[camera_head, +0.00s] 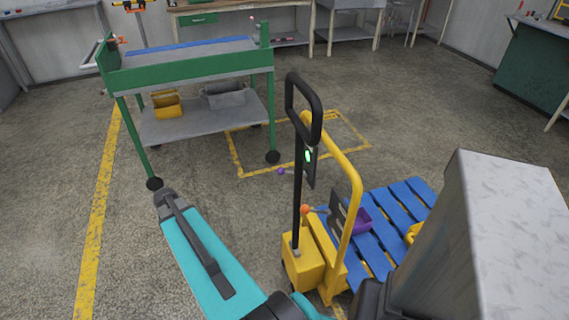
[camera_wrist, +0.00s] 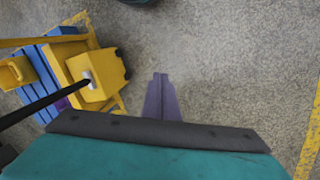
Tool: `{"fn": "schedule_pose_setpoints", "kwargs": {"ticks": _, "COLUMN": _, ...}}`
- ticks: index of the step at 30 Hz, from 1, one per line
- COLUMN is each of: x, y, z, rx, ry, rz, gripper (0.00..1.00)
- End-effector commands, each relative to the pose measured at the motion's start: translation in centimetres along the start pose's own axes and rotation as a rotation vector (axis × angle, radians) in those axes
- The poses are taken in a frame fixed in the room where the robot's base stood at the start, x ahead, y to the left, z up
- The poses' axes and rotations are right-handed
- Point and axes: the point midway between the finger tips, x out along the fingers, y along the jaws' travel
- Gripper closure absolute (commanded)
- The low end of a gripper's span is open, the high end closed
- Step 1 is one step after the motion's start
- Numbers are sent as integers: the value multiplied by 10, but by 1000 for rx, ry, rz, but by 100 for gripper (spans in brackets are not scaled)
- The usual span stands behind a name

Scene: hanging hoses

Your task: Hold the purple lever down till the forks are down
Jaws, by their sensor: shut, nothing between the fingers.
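The purple lever (camera_head: 281,171) is a small round knob on a thin stub at the left side of the pallet truck's black handle column, in the head view. The yellow pallet truck (camera_head: 299,262) stands at a blue pallet (camera_head: 404,211); its forks are hidden by the pallet and truck body. My gripper (camera_wrist: 160,76) shows in the wrist view as narrow, shut, empty fingers above bare floor. The truck (camera_wrist: 103,73) is left of it there, apart from the fingers. The purple knob cannot be made out in the wrist view.
An orange knob (camera_head: 305,210) sits lower on the truck. A purple bin (camera_head: 362,221) is on the pallet. A green trolley (camera_head: 190,68) stands behind, to the left. A pale grey column at right blocks part of the head view.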

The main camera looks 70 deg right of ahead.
Motion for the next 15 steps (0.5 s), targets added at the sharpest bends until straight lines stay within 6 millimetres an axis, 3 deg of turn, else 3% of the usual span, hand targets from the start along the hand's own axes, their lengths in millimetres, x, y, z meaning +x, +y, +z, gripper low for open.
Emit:
{"fn": "schedule_pose_setpoints", "kwargs": {"ticks": 1, "x": -12, "y": 9, "z": -22, "rx": 70, "ry": 11, "rz": -6, "gripper": 100}}
{"fn": "schedule_pose_setpoints", "kwargs": {"ticks": 3, "x": -26, "y": 24, "z": -47, "rx": 164, "ry": 27, "rz": -12, "gripper": 100}}
{"fn": "schedule_pose_setpoints", "kwargs": {"ticks": 8, "x": -60, "y": 64, "z": -101, "rx": 385, "ry": 59, "rz": -23, "gripper": 100}}
{"fn": "schedule_pose_setpoints", "kwargs": {"ticks": 15, "x": -113, "y": 142, "z": -172, "rx": 720, "ry": 109, "rz": -39, "gripper": 100}}
